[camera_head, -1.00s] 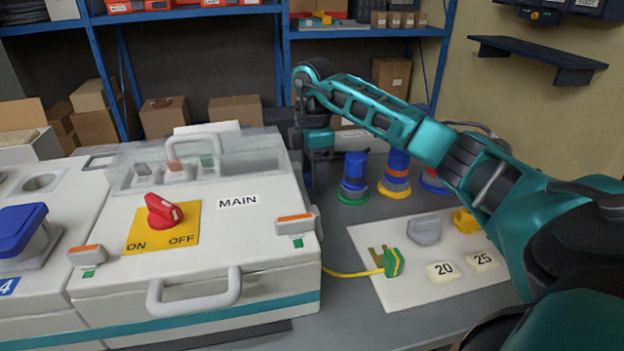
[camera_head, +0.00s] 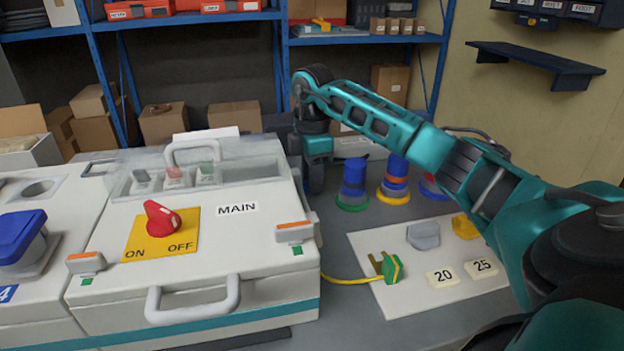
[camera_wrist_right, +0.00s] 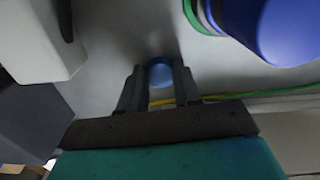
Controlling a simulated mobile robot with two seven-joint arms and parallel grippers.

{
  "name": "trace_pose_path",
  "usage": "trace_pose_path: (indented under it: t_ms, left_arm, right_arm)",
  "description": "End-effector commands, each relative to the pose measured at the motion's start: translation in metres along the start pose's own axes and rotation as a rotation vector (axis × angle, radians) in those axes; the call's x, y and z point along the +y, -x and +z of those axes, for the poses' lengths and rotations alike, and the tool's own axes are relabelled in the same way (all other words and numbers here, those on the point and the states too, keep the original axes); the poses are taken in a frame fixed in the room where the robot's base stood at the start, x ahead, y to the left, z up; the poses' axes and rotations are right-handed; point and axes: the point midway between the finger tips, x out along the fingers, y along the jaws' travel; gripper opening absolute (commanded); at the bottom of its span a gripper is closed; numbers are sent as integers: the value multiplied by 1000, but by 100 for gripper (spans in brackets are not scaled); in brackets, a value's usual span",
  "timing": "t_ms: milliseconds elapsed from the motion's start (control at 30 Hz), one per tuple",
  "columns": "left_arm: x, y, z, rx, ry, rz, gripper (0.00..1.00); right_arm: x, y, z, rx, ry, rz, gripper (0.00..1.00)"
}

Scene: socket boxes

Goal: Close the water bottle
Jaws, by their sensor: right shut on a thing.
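My right gripper (camera_head: 315,178) points down behind the right rear corner of the MAIN box, and its fingertips are hard to see there. In the right wrist view the gripper (camera_wrist_right: 158,82) is shut on a small round blue thing (camera_wrist_right: 160,74). Only the part between the fingers shows, so I cannot tell whether it is a bottle or its cap. No whole water bottle can be made out in the head view. My left gripper is out of view.
The MAIN box (camera_head: 200,275) with a red knob (camera_head: 162,218) stands left of the gripper. Blue plugs, one with a green ring (camera_head: 353,185) and one with a yellow ring (camera_head: 395,180), stand just right. A white board (camera_head: 375,240) with a green plug (camera_head: 392,272) lies in front.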

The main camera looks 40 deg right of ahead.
Motion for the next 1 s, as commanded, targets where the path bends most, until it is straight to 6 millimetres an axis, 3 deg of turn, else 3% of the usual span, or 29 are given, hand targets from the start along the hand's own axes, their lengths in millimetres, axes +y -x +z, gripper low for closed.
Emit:
trace_pose_path:
  t_ms: [267,633,800,1000]
  left_arm:
    - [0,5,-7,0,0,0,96]
    - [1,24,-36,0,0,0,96]
    - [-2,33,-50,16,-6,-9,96]
    - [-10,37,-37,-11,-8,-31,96]
  right_arm:
    - [1,32,0,2,0,5,5]
    - [1,137,0,1,-2,5,5]
    - [1,173,0,0,-1,3,5]
    - [0,194,0,0,-1,1,5]
